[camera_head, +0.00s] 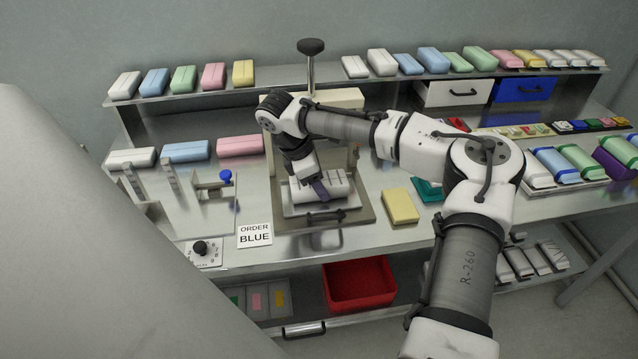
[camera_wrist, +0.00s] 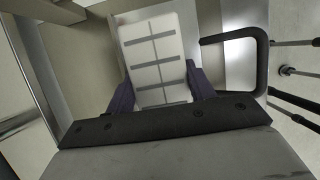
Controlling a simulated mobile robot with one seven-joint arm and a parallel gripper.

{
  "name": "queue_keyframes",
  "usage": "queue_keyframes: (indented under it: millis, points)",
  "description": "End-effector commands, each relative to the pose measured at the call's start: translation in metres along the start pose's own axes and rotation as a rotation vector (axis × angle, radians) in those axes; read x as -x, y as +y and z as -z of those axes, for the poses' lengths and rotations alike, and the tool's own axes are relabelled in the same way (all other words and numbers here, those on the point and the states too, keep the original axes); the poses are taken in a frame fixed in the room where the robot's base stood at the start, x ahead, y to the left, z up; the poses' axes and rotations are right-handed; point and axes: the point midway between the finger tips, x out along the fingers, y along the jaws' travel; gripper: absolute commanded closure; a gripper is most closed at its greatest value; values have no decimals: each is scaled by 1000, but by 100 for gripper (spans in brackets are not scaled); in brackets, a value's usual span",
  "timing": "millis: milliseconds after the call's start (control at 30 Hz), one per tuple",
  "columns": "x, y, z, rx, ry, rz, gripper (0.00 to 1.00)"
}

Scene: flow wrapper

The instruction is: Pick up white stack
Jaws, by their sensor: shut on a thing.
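The white stack (camera_head: 339,186) sits on the metal plate of the press-like station in the middle of the bench. In the wrist view the white stack (camera_wrist: 156,62) is a pale block with dark grey bands across it and one along its middle. My gripper (camera_head: 319,190) reaches down onto the stack from above. In the wrist view my gripper's dark fingers (camera_wrist: 160,92) are on the left and right sides of the stack, shut on it. My arm and fingers hide part of the stack in the head view.
A black handle (camera_head: 326,217) is at the station's front, and a vertical lever (camera_head: 311,75) rises behind. A yellow block (camera_head: 400,206) lies right of the station. A white card (camera_head: 254,235) reading "ORDER BLUE" is at front left. Coloured packs (camera_head: 214,76) line the back shelf.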

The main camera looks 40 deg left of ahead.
Motion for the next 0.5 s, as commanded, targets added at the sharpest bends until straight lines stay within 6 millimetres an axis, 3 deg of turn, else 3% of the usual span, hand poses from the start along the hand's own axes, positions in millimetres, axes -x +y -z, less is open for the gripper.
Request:
queue_keyframes:
  millis: [167, 500]
  points:
    - [18, 0, -8, -2, 1, -2, 68]
    - [107, 0, -44, -2, 2, -3, 68]
